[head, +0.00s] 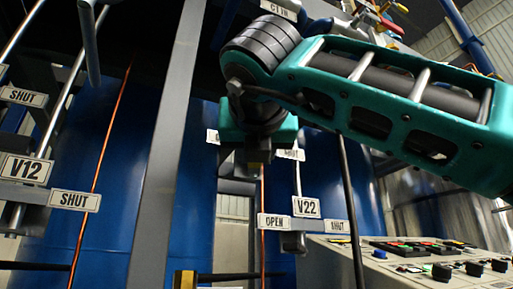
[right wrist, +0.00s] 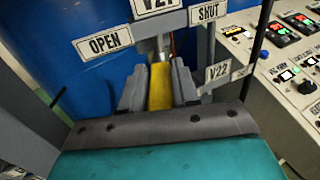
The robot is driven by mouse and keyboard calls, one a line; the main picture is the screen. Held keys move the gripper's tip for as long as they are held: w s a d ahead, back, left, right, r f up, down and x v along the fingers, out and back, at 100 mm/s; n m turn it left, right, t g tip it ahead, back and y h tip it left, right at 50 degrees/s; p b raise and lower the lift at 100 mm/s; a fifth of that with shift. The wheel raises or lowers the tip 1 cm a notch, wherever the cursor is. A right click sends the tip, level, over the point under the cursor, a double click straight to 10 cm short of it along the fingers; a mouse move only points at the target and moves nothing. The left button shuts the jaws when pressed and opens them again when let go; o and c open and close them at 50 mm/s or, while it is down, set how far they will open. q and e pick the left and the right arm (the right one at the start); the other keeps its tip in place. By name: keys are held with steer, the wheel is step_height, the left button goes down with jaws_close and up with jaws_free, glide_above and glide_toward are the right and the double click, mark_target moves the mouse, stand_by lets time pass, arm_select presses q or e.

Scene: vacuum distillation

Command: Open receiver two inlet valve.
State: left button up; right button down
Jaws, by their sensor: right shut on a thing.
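My right arm comes in from the right in the head view, and its right gripper (head: 257,158) points down in front of the blue vessel. In the right wrist view the gripper (right wrist: 160,85) has its two grey fingers on either side of a yellow valve handle (right wrist: 160,92) and is shut on it. The handle hangs from a metal stem below a plate (right wrist: 157,4) that seems to read V21, cut off by the top edge. An OPEN plate (right wrist: 104,42) is to its left and a SHUT plate (right wrist: 207,12) to its upper right. My left gripper is not in view.
A V22 plate (head: 306,207) stands below my right gripper, with OPEN (head: 273,221) and SHUT (head: 336,226) plates beside it. A control panel (head: 440,267) with buttons and knobs is at lower right. A V12 plate (head: 25,169) is at the left. Grey posts stand between the blue vessels.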

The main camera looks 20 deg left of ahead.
steer(key=shift+s+a+m+t+h, duration=0.25)
steer(key=shift+a+m+h, duration=0.4)
steer(key=shift+h, duration=0.45)
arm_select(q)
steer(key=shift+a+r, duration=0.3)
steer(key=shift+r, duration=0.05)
arm_select(e)
steer(key=shift+m+h, duration=0.35)
steer(key=shift+h, duration=0.05)
steer(key=shift+a, duration=0.1)
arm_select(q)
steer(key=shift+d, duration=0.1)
arm_select(e)
steer(key=c, duration=0.9)
jaws_free()
arm_select(q)
steer(key=shift+p, duration=0.3)
arm_select(e)
steer(key=shift+r, duration=0.1)
arm_select(q)
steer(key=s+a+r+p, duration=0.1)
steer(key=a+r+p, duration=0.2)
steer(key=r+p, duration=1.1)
steer(key=p, duration=0.4)
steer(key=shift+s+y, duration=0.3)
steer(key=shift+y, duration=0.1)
arm_select(e)
step_height(320, 180, up, 20)
steer(key=shift+f, duration=0.1)
